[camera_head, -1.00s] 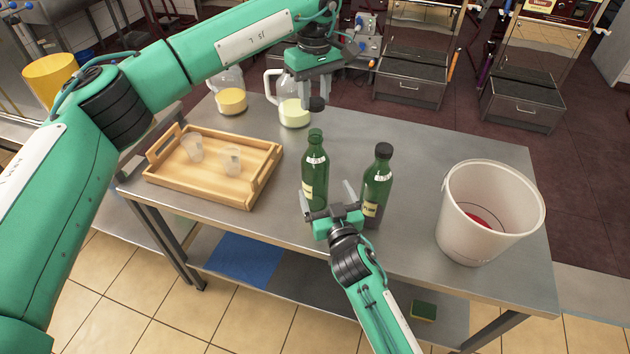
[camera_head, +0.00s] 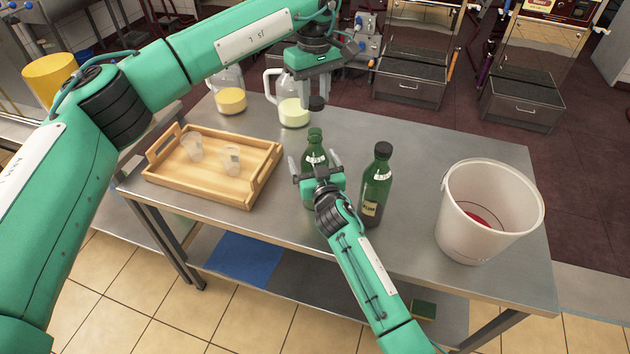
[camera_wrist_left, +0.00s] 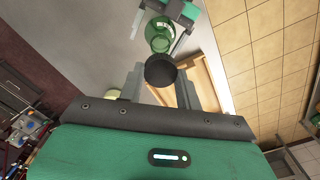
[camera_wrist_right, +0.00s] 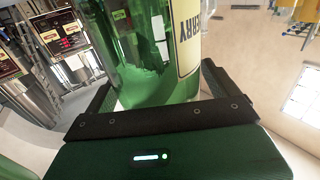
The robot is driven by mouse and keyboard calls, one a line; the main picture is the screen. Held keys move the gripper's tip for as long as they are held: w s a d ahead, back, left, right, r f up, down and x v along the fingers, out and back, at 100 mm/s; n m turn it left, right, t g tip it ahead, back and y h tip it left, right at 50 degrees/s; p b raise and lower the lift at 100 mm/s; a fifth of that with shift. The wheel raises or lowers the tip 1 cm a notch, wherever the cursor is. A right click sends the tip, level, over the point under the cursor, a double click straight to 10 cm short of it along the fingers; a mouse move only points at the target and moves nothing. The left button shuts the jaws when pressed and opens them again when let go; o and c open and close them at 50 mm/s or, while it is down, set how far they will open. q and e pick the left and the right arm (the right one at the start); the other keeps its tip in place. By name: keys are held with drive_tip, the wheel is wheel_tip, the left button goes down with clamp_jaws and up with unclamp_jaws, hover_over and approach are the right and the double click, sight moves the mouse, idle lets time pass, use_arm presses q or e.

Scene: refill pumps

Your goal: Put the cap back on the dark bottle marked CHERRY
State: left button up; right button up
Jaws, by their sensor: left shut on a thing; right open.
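The uncapped dark green bottle (camera_head: 314,147) stands upright on the table. The cap (camera_wrist_left: 160,71) also shows in the left wrist view, apart from the bottle (camera_wrist_left: 159,34). My right gripper (camera_head: 315,164) is open, its fingers on either side of the bottle's body (camera_wrist_right: 140,60). I cannot tell whether they touch it.
A capped green bottle (camera_head: 376,185) stands close on the right. A white bucket (camera_head: 462,215) is at the table's right end. A wooden tray (camera_head: 222,188) with clear cups is on the left. Two jugs (camera_head: 231,101) (camera_head: 293,113) stand at the back.

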drive_tip(key=shift+c, duration=0.2)
drive_tip(key=c, duration=1.4)
use_arm(q)
drive_tip(key=shift+f, duration=2.45)
drive_tip(key=shift+f, duration=0.9)
drive_tip(key=shift+f, duration=0.5)
drive_tip(key=shift+f, duration=0.1)
use_arm(e)
drive_tip(key=c, duration=0.5)
use_arm(q)
drive_tip(key=m, duration=0.6)
drive_tip(key=shift+m, duration=0.3)
drive_tip(key=m, duration=0.6)
drive_tip(key=shift+d+m, duration=0.15)
drive_tip(key=shift+m, duration=0.15)
